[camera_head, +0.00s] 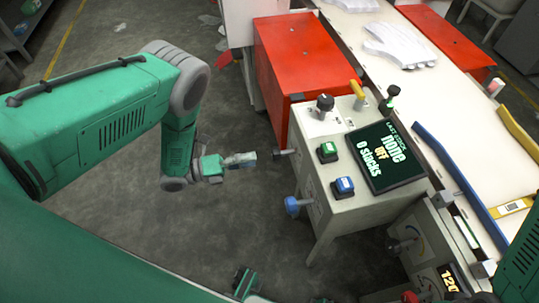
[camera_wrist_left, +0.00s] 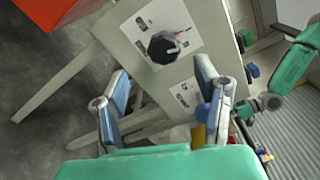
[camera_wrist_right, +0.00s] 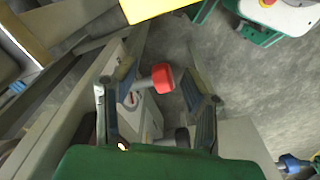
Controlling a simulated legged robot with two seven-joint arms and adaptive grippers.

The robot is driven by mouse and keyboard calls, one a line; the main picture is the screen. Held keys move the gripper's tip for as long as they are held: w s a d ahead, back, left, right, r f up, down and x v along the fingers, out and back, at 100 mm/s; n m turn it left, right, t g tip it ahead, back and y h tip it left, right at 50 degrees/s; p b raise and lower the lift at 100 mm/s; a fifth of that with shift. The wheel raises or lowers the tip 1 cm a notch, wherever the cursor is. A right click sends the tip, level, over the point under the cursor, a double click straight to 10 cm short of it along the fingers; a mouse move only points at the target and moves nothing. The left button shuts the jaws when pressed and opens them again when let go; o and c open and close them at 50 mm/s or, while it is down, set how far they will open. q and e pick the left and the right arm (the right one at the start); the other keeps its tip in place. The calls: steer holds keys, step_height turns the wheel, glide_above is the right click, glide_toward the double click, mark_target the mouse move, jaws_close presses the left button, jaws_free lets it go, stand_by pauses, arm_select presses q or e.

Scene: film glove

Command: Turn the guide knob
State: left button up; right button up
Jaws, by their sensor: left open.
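A cream control box (camera_head: 345,150) carries several knobs, and no readable label tells which is the guide knob. On its left face a black knob (camera_head: 283,153) and a blue knob (camera_head: 292,206) stick out. The left wrist view shows the black knob (camera_wrist_left: 163,47) on a white dial plate, ahead of the fingers. The blue knob (camera_wrist_left: 203,113) is partly hidden by the right finger. My left gripper (camera_head: 240,160) is open and empty, left of the black knob and apart from it. My right gripper (camera_wrist_right: 160,85) is open, with a red knob (camera_wrist_right: 163,78) between its fingers' lines.
The box's top has a display (camera_head: 385,155), a black knob (camera_head: 325,103), a yellow lever (camera_head: 357,92), and green (camera_head: 327,152) and blue (camera_head: 343,187) buttons. A red cabinet (camera_head: 300,65) stands behind. A white glove (camera_head: 400,45) lies on the conveyor. Floor left of the box is clear.

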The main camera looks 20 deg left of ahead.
arm_select(q)
steer(key=v, duration=0.3)
steer(key=shift+a, duration=0.1)
stand_by(0.5)
